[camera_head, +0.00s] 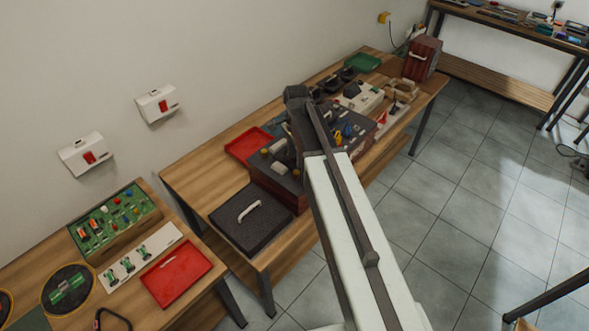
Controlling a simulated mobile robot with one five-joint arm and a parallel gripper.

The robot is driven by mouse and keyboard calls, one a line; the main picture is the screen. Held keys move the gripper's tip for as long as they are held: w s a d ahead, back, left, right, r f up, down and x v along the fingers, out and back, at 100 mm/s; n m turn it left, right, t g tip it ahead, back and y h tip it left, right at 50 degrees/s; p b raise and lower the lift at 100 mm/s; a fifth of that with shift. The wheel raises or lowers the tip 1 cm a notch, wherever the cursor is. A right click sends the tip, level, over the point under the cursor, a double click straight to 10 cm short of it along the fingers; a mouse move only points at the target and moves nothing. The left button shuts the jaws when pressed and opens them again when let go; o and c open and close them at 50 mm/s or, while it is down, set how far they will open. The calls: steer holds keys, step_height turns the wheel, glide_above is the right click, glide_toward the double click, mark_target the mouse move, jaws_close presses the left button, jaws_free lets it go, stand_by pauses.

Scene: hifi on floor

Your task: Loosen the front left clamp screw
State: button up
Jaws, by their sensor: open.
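My arm reaches up from the bottom middle over the longer wooden table. Its dark end, with my gripper (298,112), is above a dark unit (276,176) with several small parts on top. The fingers blend into the dark shapes there, so I cannot make out their tips or anything between them. My arm hides part of this unit. I cannot pick out the front left clamp screw; it is too small or hidden. Whether the gripper touches the unit cannot be told.
A black case (245,222) with a pale handle and a red tray (248,146) lie beside the unit. The nearer table holds a green board (115,213) and another red tray (176,274). Tiled floor (480,190) is free at right.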

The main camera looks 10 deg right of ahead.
mark_target(296, 173)
step_height(296, 173, down, 8)
steer(key=b, duration=0.7)
steer(key=shift+r, duration=0.15)
jaws_close()
steer(key=shift+a, duration=0.15)
